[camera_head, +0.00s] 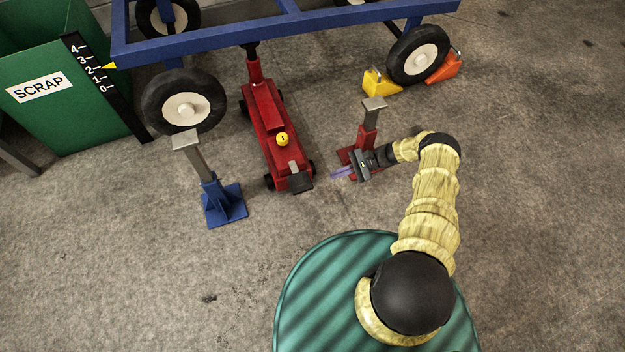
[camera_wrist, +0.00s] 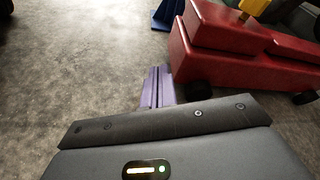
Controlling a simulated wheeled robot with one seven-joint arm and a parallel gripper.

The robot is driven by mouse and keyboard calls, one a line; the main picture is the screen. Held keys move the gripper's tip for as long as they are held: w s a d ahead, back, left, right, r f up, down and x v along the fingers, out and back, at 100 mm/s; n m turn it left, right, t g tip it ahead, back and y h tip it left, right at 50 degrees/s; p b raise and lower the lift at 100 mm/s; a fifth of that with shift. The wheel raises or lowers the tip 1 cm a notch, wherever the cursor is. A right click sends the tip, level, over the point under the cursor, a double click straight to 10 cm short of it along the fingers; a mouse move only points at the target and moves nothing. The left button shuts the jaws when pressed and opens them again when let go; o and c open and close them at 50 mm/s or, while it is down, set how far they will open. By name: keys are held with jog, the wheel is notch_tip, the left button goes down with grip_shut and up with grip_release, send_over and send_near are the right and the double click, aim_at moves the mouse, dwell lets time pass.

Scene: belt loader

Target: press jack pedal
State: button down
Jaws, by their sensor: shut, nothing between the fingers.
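The red floor jack (camera_head: 268,127) lies under the blue frame, its post up against the frame's beam. A black pedal plate (camera_head: 299,183) sticks out at its near end, with a yellow knob (camera_head: 282,139) further up the body. My gripper (camera_head: 342,173) has purple fingers and is low over the floor, right of the pedal and apart from it. In the wrist view the closed fingers (camera_wrist: 158,88) point past the jack's end, with nothing between them. The red jack body (camera_wrist: 235,50) fills the upper right there; I cannot make out the pedal in that view.
A red jack stand (camera_head: 369,126) stands right beside my wrist. A blue jack stand (camera_head: 224,203) is left of the jack. Yellow and orange chocks (camera_head: 378,83) (camera_head: 445,68) flank the right wheel (camera_head: 418,54). A green scrap bin (camera_head: 62,95) is far left. Floor before the pedal is clear.

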aim_at(297, 176)
jog(key=shift+f, duration=0.1)
dwell(0.3)
jog(key=b+x, duration=0.2)
jog(key=x, duration=0.8)
jog(key=shift+f+b, duration=0.1)
jog(key=shift+b, duration=0.2)
jog(key=shift+s+d+r, duration=0.1)
jog(key=shift+s+r, duration=0.15)
jog(key=shift+r, duration=0.4)
jog(key=shift+s+d+r, duration=0.1)
jog(key=shift+s+r, duration=0.2)
jog(key=shift+r, duration=0.4)
jog(key=shift+s+d+r, duration=0.1)
jog(key=shift+s+r, duration=0.15)
jog(key=shift+r, duration=0.4)
jog(key=shift+r, duration=0.1)
